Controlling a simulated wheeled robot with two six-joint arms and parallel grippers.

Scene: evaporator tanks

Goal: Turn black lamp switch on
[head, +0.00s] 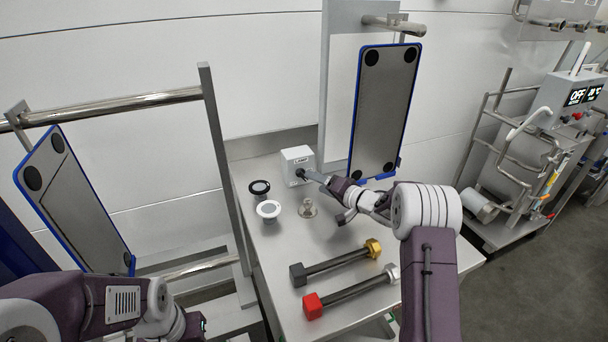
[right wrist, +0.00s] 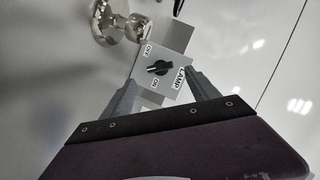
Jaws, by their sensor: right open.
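The lamp switch is a small white box (head: 298,163) at the back of the steel table. In the right wrist view its face shows a black knob (right wrist: 158,68) with OFF, ON and LAMP labels around it. I cannot tell which label the knob points to. My right gripper (head: 305,174) is open in front of the box, and its fingers (right wrist: 161,78) lie on either side of the knob, apart from it. In the head view the fingers mostly hide the knob. My left gripper (head: 192,326) is low at the left, its fingers unclear.
Black (head: 259,187) and white (head: 268,209) round pieces and a small metal fitting (head: 308,208) stand near the box. Two dumbbell-like bars, with black-and-gold (head: 335,262) and red-and-silver ends (head: 350,293), lie in front. A blue-edged panel (head: 384,110) hangs behind my right arm.

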